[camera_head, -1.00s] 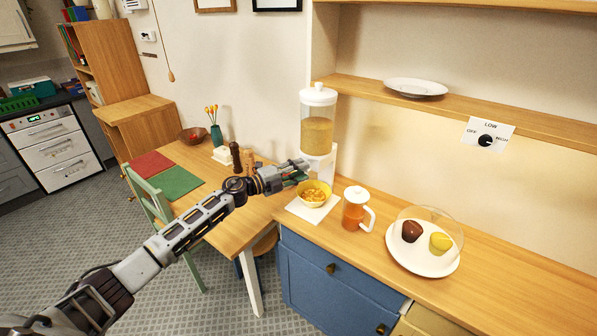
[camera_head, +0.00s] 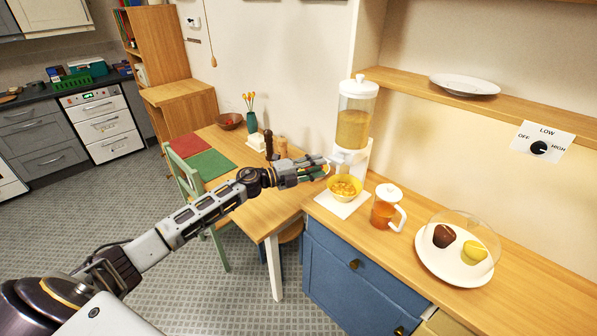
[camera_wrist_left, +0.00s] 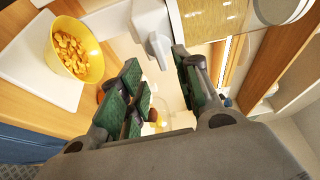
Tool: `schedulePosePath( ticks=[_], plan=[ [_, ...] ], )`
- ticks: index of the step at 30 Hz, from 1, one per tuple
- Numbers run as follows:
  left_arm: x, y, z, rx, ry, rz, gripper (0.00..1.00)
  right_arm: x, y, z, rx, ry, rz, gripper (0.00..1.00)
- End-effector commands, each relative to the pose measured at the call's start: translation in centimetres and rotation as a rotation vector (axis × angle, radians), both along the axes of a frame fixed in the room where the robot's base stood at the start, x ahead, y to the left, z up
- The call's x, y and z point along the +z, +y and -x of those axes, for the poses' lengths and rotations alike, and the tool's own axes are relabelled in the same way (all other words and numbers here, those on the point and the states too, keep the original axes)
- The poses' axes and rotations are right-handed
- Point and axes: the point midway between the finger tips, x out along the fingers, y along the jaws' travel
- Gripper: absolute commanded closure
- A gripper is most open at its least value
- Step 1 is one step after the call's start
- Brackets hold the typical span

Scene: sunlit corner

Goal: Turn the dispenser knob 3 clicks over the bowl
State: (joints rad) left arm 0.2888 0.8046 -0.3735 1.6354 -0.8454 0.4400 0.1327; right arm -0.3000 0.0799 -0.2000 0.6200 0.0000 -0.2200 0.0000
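The cereal dispenser (camera_head: 353,130) has a clear hopper of tan grains, a white lid and a white stand, and stands on the counter. Its white knob (camera_wrist_left: 157,45) shows in the left wrist view, just beyond and between my left fingertips. A yellow bowl (camera_head: 345,194) with orange-brown pieces sits below the dispenser on a white mat (camera_head: 328,206); the bowl also shows in the left wrist view (camera_wrist_left: 92,68). My left gripper (camera_head: 326,165) is at the dispenser's left front, above the bowl. Its green-padded fingers are apart, with nothing gripped. My right gripper is not in view.
An orange pitcher (camera_head: 382,213) with a white lid stands right of the bowl. A domed white plate (camera_head: 440,268) with two muffins is farther right. A dial panel (camera_head: 543,141) is on the wall. A wooden table (camera_head: 250,206) with mats and a pepper mill lies left.

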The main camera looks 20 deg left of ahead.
Motion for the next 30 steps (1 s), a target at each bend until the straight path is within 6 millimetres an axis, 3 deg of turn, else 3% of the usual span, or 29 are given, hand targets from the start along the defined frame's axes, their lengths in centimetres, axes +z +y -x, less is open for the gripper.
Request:
schedulePosePath(
  ticks=[18,30],
  plan=[
    [-0.2,3.2,3.5,0.001,0.003,0.000,0.67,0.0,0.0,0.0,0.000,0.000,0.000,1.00],
    [-0.1,4.1,4.6,-0.001,0.001,-0.001,0.67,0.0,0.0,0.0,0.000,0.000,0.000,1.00]
  ],
)
